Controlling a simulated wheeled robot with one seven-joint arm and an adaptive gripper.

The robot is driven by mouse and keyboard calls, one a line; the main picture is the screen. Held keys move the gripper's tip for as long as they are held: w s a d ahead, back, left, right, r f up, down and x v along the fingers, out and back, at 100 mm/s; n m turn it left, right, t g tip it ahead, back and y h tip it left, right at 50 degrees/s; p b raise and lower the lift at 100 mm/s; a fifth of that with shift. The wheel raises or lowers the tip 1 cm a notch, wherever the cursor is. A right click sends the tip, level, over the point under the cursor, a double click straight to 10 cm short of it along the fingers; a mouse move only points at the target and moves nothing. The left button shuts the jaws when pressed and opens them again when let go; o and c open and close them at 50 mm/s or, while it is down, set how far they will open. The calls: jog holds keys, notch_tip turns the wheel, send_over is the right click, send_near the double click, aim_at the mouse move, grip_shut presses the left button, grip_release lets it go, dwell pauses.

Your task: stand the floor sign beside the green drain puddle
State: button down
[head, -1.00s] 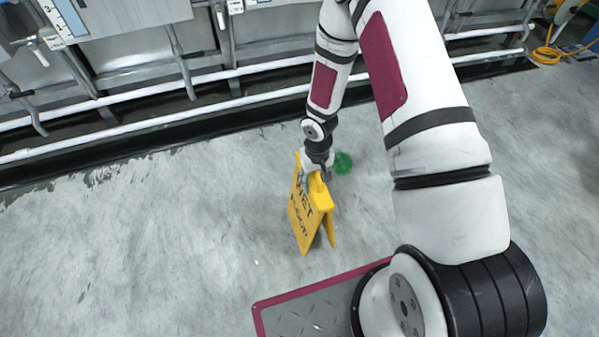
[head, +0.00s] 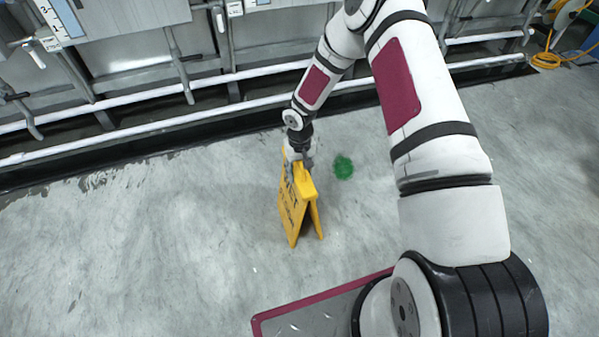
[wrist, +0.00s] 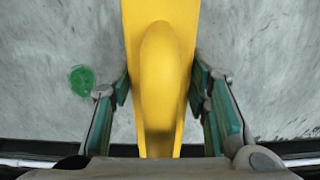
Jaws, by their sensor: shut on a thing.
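The yellow floor sign (head: 294,208) is upright with its two panels spread in an A shape, dark lettering on the left panel. My gripper (head: 300,163) is shut on its top; in the wrist view my gripper (wrist: 162,92) has a finger on each side of the sign's yellow top (wrist: 160,45). Whether the sign's feet touch the floor I cannot tell. The green puddle (head: 343,167) lies on the floor just right of the sign in the head view, with a gap of bare floor between. In the wrist view the puddle (wrist: 81,80) is left of the sign.
Grey machines (head: 130,45) with white pipes (head: 150,110) and a dark channel run along the back. A yellow hose (head: 546,60) lies at the far right. The concrete floor (head: 150,250) is clear to the left and in front.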

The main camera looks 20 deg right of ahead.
jog(key=shift+r, duration=0.1)
jog(key=c, duration=0.9)
grip_release()
